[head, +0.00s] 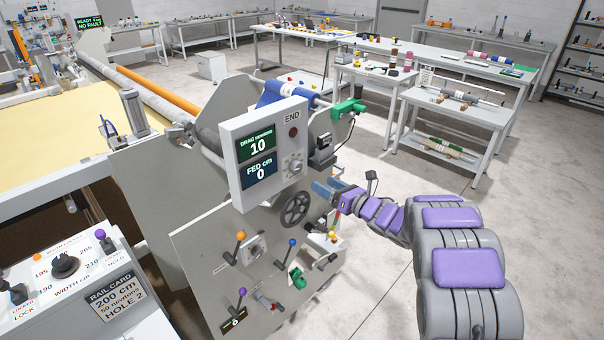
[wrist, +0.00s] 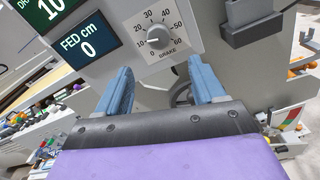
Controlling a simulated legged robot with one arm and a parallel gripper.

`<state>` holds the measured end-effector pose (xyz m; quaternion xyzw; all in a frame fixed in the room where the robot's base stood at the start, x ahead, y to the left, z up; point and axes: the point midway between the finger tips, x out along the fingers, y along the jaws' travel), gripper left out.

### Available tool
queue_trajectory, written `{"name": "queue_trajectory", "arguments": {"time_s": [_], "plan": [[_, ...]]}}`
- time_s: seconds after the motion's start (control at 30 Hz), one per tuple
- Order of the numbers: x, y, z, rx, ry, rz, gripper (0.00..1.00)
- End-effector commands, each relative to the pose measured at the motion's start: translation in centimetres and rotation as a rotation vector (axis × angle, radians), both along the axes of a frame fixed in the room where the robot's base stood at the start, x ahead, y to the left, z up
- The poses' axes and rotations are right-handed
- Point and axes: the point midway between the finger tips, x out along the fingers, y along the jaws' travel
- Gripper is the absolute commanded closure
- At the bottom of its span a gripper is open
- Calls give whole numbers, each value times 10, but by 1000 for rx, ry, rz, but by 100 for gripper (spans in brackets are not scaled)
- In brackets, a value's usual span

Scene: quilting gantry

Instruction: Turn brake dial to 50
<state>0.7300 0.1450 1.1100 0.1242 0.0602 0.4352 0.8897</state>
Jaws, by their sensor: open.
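The brake dial (wrist: 158,38) is a small grey knob on the grey control box, ringed by marks from 0 to 60. Its pointer is too small to read surely. In the head view the dial (head: 293,167) sits right of the screens, below the END label. The drag screen (head: 256,147) reads 10 newtons. My gripper (head: 328,187) is right of and below the dial in the head view. In the wrist view my gripper (wrist: 162,70) has its two blue fingers spread, empty, with the dial ahead, between and beyond the tips. They appear apart from it.
The FED cm screen (head: 260,174) reads 0. A dark handwheel (head: 295,209) is just below the box. Levers with coloured knobs (head: 240,236) stand on the lower panel. A rail card (head: 112,295) reads 200 cm, 50 newtons, hole 2. Open floor lies to the right.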

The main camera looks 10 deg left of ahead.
Motion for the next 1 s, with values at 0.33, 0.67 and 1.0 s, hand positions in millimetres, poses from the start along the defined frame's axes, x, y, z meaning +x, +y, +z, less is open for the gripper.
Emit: {"name": "queue_trajectory", "arguments": {"time_s": [0.33,0.67,1.0], "plan": [[41,59,-2,-3,1,2,31],[62,81,-1,-1,3,-1,31],[64,85,-1,-2,3,-2,31]]}}
